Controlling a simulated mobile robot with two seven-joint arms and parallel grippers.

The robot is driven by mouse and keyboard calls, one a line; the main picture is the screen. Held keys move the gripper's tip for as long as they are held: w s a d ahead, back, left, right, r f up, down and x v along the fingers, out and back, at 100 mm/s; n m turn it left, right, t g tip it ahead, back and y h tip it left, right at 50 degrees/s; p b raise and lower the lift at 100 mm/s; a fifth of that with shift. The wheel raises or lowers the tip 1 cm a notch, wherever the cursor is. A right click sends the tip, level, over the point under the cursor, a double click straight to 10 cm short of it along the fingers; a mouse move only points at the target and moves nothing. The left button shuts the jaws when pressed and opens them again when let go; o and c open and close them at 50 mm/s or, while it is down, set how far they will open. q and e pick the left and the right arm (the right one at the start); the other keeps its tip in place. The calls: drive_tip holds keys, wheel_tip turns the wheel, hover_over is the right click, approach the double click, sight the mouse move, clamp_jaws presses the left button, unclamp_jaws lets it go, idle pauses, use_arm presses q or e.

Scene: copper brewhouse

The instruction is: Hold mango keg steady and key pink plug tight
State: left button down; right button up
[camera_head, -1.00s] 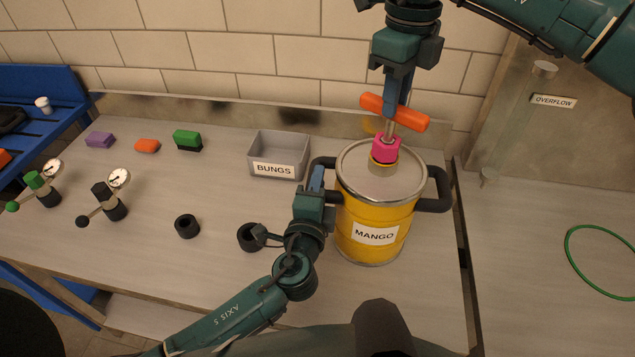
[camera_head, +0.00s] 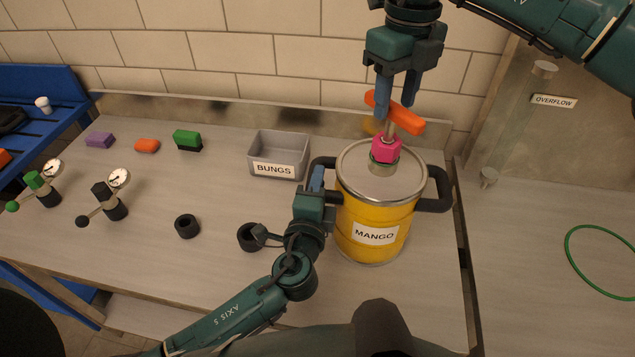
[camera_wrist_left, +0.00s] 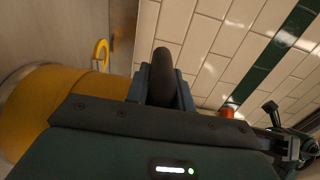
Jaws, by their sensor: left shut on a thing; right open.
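The yellow mango keg (camera_head: 372,215) stands upright on the bench, with a steel lid and black side handles. Its yellow side also shows in the left wrist view (camera_wrist_left: 50,98). My left gripper (camera_head: 317,185) is shut on the keg's left black handle (camera_head: 327,165), which shows between the fingers in the left wrist view (camera_wrist_left: 162,75). The pink plug (camera_head: 386,148) sits in the collar on the lid. A key with an orange bar handle (camera_head: 408,118) stands in the plug. My right gripper (camera_head: 397,100) is open, its fingers at the orange handle.
A grey bungs bin (camera_head: 278,150) stands left of the keg. Black rings (camera_head: 187,226), gauge fittings (camera_head: 115,205) and coloured blocks (camera_head: 187,140) lie further left. A green hoop (camera_head: 600,262) lies to the right. The front middle of the bench is clear.

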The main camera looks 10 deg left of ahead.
use_arm(q)
drive_tip(key=shift+f, duration=0.1)
use_arm(e)
drive_tip(key=shift+r, duration=0.1)
drive_tip(key=shift+r, duration=2.4)
wheel_tip(320, 180, up, 12)
use_arm(q)
drive_tip(key=c, duration=1.1)
unclamp_jaws()
drive_tip(key=s, duration=0.7)
drive_tip(key=shift+s, duration=0.3)
